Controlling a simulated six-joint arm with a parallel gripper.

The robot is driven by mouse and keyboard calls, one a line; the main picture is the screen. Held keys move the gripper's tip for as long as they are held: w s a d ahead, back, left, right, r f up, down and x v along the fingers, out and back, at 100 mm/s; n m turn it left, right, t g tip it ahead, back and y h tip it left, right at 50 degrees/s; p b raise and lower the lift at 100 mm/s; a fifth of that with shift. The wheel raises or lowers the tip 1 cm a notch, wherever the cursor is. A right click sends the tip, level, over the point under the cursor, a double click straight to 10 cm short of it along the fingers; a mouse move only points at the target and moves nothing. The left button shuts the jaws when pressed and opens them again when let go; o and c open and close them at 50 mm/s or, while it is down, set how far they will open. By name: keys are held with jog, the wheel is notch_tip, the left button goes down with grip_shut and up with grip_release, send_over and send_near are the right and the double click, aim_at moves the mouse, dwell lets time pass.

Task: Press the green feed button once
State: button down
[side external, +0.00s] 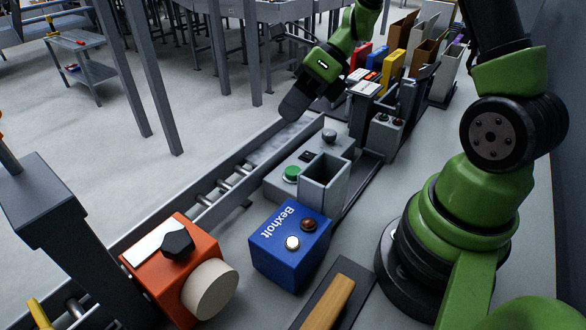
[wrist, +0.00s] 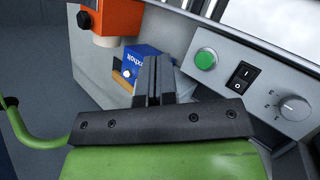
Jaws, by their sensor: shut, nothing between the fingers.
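The green button (side external: 291,173) is a round cap in a pale ring on a grey control panel (side external: 313,149). In the wrist view the green button (wrist: 205,59) is right of my fingers, with a black rocker switch (wrist: 242,76) and a grey knob (wrist: 293,108) beside it. My gripper (side external: 290,112) is above the far side of the panel, by the metal rail, clear of the button. In the wrist view my gripper (wrist: 154,62) has its dark fingers together and empty.
A blue "Bexholt" box (side external: 275,250) with a white and a brown-red button stands in front of the panel. An orange box (side external: 160,277) with a black knob is to its left. An open grey bin (side external: 324,187) adjoins the panel. A conveyor rail (side external: 247,170) runs along the left.

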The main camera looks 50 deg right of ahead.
aim_at(293, 168)
jog(key=shift+f, duration=4.4)
jog(key=shift+f, duration=0.1)
jog(key=shift+f, duration=0.3)
